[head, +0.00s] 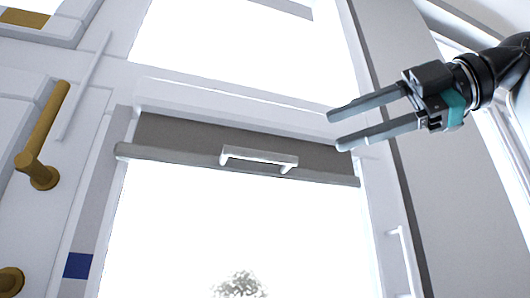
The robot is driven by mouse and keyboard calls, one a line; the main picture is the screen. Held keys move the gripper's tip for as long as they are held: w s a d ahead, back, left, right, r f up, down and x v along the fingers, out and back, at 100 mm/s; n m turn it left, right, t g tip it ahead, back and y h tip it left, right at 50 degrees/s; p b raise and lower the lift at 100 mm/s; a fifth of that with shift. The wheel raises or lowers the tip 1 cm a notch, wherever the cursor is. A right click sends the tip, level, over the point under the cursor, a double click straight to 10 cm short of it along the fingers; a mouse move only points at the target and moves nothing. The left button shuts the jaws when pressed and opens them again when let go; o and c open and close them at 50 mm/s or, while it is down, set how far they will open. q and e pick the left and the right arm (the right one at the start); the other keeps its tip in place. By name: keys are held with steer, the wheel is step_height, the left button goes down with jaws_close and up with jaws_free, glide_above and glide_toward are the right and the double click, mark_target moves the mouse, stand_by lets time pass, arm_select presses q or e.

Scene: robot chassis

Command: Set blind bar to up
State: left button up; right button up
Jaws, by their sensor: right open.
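The blind bar (200,160) is a grey horizontal rail along the lower edge of a short dark grey blind (190,135), near the top of the lower window pane. A white handle (259,157) sits at the middle of the bar. My right gripper (333,130) comes in from the right. Its two long grey fingers are apart and empty, and point left toward the right end of the blind. In the picture the lower finger overlaps the blind's right end; I cannot tell whether they touch. My left gripper is not in view.
A brass handle (43,138) stands out at the left, with another brass knob (10,281) below it. A white window handle (402,262) is on the right frame. The bright window pane (230,220) below the bar is clear.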

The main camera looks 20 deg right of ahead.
mark_target(269, 153)
steer(key=p+x, duration=0.2)
steer(key=x, duration=1.1)
steer(key=shift+w+a, duration=0.1)
steer(key=shift+a, duration=0.15)
jaws_close()
stand_by(0.8)
